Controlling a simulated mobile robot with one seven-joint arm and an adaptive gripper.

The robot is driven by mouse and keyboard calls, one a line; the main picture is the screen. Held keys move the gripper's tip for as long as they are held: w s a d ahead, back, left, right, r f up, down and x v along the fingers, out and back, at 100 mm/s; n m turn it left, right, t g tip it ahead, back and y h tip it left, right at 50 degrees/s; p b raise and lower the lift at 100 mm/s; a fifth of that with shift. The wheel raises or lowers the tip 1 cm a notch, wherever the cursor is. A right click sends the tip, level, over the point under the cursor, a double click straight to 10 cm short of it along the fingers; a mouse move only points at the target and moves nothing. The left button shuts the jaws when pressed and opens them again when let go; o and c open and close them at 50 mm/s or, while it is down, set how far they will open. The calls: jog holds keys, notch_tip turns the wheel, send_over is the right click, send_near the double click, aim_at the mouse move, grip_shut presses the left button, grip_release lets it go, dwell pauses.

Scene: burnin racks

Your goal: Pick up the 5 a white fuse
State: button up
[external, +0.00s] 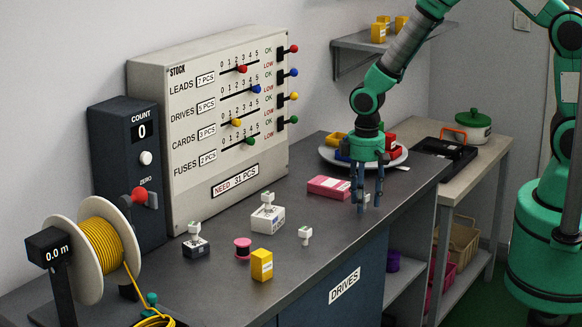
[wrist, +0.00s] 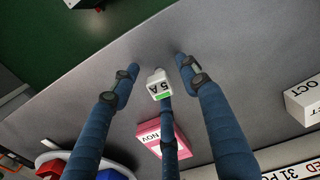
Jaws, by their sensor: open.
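In the wrist view a white fuse (wrist: 157,82) marked 5 A, with a green edge, shows between the fingers. In the wrist view my gripper's fingers (wrist: 157,72) hold nothing; one finger crosses the view below the fuse. The labels on the fuses are too small to read in the external view.
A pink box (external: 329,187) lies left of my gripper. A white box (external: 267,218) and a dark block (external: 195,248) carry similar white-green pieces. A yellow box (external: 261,265) and pink spool (external: 242,248) stand left. A plate (external: 398,160) of coloured blocks is behind my gripper.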

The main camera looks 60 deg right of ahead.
aim_at(368, 195)
dwell(0.3)
grip_shut()
jog(key=shift+r, duration=0.15)
jog(key=shift+r, duration=0.55)
jog(key=shift+s+d+r, duration=0.1)
jog(key=shift+s+r, duration=0.15)
jog(key=shift+r, duration=0.35)
jog(key=shift+s+r, duration=0.25)
jog(key=shift+r, duration=0.3)
jog(key=s+d+r+p, duration=0.1)
jog(key=s+d, duration=0.2)
jog(key=s, duration=1.1)
jog(key=shift+s+d+r, duration=0.15)
jog(key=shift+s+d, duration=0.05)
jog(key=shift+s, duration=0.1)
